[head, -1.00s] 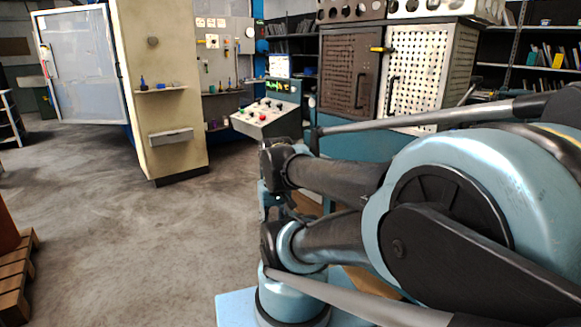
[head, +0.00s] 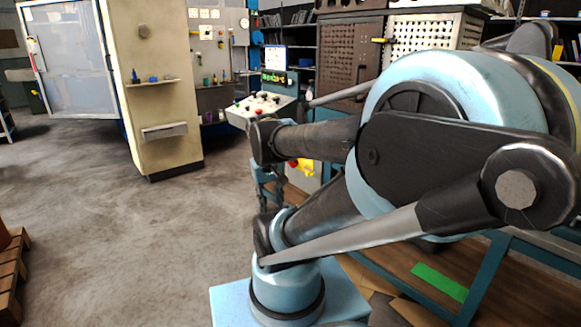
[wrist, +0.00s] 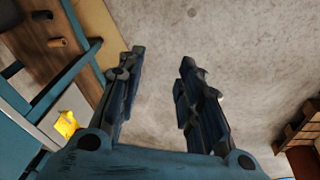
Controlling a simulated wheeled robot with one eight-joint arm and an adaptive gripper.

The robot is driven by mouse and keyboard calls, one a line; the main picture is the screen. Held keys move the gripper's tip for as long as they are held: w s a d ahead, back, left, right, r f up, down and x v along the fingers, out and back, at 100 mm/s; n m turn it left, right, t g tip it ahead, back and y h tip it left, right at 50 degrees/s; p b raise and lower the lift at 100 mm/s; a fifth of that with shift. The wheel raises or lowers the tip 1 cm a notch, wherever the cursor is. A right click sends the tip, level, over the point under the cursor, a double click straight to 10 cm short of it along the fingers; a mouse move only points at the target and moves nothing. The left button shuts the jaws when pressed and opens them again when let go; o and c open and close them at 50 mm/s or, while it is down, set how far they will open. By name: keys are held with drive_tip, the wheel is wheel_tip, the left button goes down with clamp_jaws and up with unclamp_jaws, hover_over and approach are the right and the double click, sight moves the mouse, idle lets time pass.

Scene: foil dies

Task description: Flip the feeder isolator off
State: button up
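A yellow part with red on it, which looks like the isolator's handle (head: 300,165), shows on a pale panel just past my arm in the head view. My arm covers part of it, and its on or off position cannot be told. A yellow part (wrist: 66,123), likely the same one, sits on a pale plate at the lower left of the wrist view. My gripper (wrist: 162,56) is open and empty. Its two fingers are apart over bare floor, to the right of the yellow part and not touching it. In the head view my gripper is not clear behind my arm.
A blue-framed bench (head: 480,275) with a wooden surface and a green strip (head: 439,283) stands at right. A control console (head: 262,107), a cream cabinet (head: 150,100) and a perforated metal cabinet (head: 420,45) stand behind. A wooden pallet (head: 12,265) lies at left. The middle floor is clear.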

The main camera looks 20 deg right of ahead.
drive_tip(key=w+d+r+m+h, duration=0.15)
drive_tip(key=w+d, duration=0.25)
drive_tip(key=w, duration=0.6)
drive_tip(key=w+d+r+t+h, duration=0.1)
drive_tip(key=w+d+r+h, duration=0.15)
drive_tip(key=w, duration=0.75)
drive_tip(key=w+d+r+h, duration=0.2)
drive_tip(key=w+d+h, duration=0.15)
drive_tip(key=w, duration=0.65)
drive_tip(key=w+d+f+m+h, duration=0.1)
drive_tip(key=w+d+f, duration=0.15)
drive_tip(key=w, duration=0.55)
drive_tip(key=w+d+f+h, duration=0.15)
drive_tip(key=w+f, duration=0.25)
drive_tip(key=w, duration=0.4)
drive_tip(key=w+f+t+h, duration=0.25)
drive_tip(key=w+f, duration=0.35)
drive_tip(key=f, duration=0.4)
drive_tip(key=w+f+t+h, duration=0.1)
drive_tip(key=w+f+h, duration=0.2)
drive_tip(key=w+f, duration=0.5)
drive_tip(key=shift+m+g, duration=0.25)
drive_tip(key=shift+m, duration=0.2)
drive_tip(key=x, duration=0.5)
drive_tip(key=s+f+x, duration=0.1)
drive_tip(key=x, duration=1)
drive_tip(key=shift+s+d+f, duration=0.15)
drive_tip(key=shift+s+d, duration=0.15)
drive_tip(key=shift+d, duration=0.1)
drive_tip(key=shift+c, duration=0.3)
